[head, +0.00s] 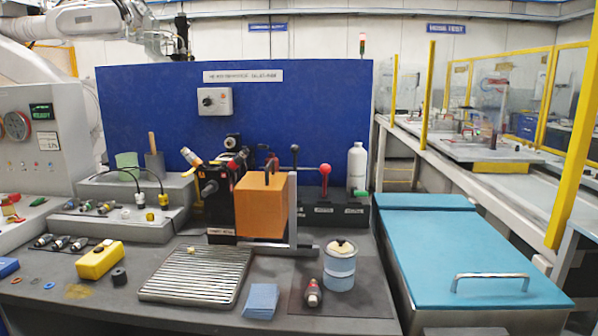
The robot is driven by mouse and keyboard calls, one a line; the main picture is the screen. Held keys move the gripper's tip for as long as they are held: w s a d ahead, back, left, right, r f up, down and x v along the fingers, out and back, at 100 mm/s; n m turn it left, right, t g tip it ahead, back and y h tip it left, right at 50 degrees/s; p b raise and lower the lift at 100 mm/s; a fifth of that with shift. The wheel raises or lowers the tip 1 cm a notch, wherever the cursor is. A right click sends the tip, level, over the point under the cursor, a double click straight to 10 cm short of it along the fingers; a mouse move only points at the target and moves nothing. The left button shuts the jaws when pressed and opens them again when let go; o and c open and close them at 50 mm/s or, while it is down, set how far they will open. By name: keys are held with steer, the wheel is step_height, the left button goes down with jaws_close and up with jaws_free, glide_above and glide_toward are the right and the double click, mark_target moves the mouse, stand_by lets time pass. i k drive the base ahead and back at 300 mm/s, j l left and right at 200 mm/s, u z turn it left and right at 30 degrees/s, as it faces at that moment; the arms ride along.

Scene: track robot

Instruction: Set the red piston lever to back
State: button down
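My gripper (181,48) is at the end of the white arm at the upper left, above the blue panel's top edge and well apart from the lever. Its fingers are too small and dark to tell open from shut.
The blue panel (300,110) stands behind the bench. A white bottle (357,167) is right of the lever. A blue lidded tin (340,268) and a ribbed metal plate (195,275) are nearer. Teal-topped cabinets (450,240) stand right.

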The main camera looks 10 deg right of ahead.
mark_target(324, 169)
steer(key=i+j, duration=0.2)
steer(key=j, duration=0.2)
steer(key=i+j, duration=0.15)
steer(key=j, duration=0.2)
steer(key=i+j, duration=0.2)
steer(key=j, duration=0.2)
steer(key=u, duration=0.05)
